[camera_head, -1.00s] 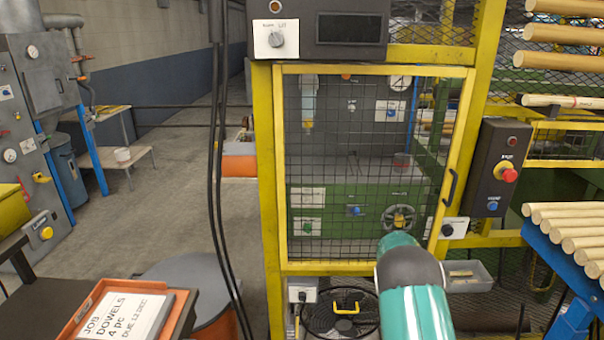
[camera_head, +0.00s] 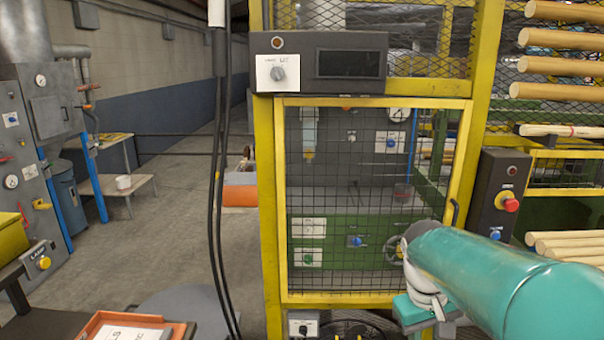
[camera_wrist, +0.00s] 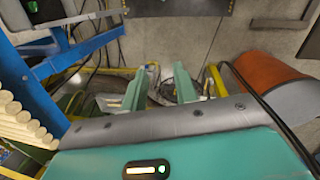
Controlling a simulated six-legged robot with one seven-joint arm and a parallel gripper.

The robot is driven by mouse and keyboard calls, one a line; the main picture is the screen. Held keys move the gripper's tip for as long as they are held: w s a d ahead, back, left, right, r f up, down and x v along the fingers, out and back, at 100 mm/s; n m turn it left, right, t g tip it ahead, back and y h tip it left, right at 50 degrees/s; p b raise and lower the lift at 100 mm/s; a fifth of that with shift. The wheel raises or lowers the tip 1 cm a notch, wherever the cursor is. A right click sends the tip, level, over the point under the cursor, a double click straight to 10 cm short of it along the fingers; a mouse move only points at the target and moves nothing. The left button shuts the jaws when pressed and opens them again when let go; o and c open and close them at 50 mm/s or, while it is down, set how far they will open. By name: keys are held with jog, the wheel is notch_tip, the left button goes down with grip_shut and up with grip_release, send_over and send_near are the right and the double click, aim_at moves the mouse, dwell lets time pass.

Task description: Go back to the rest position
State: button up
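My gripper (camera_wrist: 160,88) shows in the wrist view as two teal fingers with a clear gap between them. Nothing is held in the gap; floor and machine parts show behind it. In the head view my teal arm reaches in from the right edge, in front of the lower right of the yellow-framed mesh door (camera_head: 350,200). The fingertips cannot be made out in the head view. The mesh door looks shut, with a green and grey machine (camera_head: 340,225) behind it.
A control box with a red button (camera_head: 500,195) is on the post right of the door. Dowels (camera_head: 570,243) lie at the right, and also show in the wrist view (camera_wrist: 22,122). An orange job tray (camera_head: 130,326) is at lower left. Black cables (camera_head: 218,180) hang left of the door.

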jog(key=s+a+r+m+t+y, duration=0.1)
jog(key=s+a+r+t+y, duration=0.1)
jog(key=s+a+t, duration=0.4)
jog(key=s+a+r, duration=0.1)
jog(key=s, duration=0.4)
jog(key=shift+s+m, duration=0.35)
jog(key=shift+m, duration=0.05)
jog(key=shift+w, duration=0.15)
